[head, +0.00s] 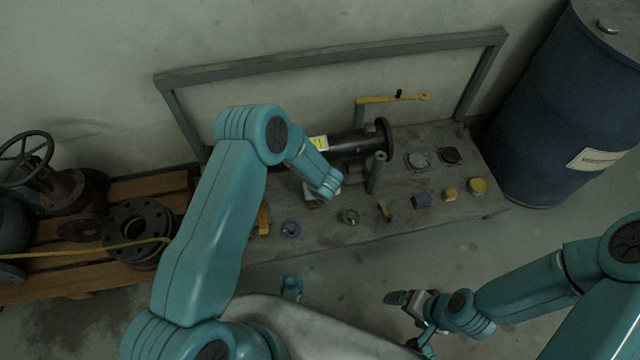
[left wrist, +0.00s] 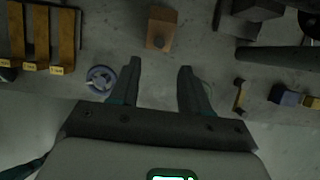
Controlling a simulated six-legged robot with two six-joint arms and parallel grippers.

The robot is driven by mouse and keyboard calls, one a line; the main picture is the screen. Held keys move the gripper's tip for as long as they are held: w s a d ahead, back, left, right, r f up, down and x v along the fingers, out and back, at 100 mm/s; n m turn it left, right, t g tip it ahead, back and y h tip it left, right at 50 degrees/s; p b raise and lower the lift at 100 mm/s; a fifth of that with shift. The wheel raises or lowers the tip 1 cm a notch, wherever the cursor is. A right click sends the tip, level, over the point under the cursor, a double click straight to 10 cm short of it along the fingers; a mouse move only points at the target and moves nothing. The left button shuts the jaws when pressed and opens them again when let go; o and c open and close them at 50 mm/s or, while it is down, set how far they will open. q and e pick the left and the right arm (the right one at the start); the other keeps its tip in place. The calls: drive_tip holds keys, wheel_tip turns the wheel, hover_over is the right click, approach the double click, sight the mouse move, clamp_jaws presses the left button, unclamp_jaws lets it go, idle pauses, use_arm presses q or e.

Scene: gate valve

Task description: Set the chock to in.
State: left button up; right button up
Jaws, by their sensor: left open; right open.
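I take the brown block with a dark knob on top (left wrist: 160,30) to be the chock. It sits on the grey bench (left wrist: 75,110), at the top middle of the left wrist view. My left gripper (left wrist: 160,68) is open and empty, its fingertips just short of the block in that picture; I cannot tell its height above the bench. In the head view my left arm hides its jaws and most of the block's area. A dark pipe with a flange (head: 360,145) lies behind the arm there. My right gripper (head: 412,314) is open and empty, in front of the bench.
Yellow labelled bars (left wrist: 40,38) and a purple ring (left wrist: 101,79) lie left of the block. A green ring (head: 349,216), a purple cylinder (head: 421,201) and yellow caps (head: 478,186) line the bench front. A blue drum (head: 550,110) stands right; a handwheel valve (head: 60,190) sits left.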

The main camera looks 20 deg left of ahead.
use_arm(q)
drive_tip(key=p+v, duration=0.1)
drive_tip(key=v, duration=0.4)
drive_tip(key=shift+r, duration=0.1)
idle(0.3)
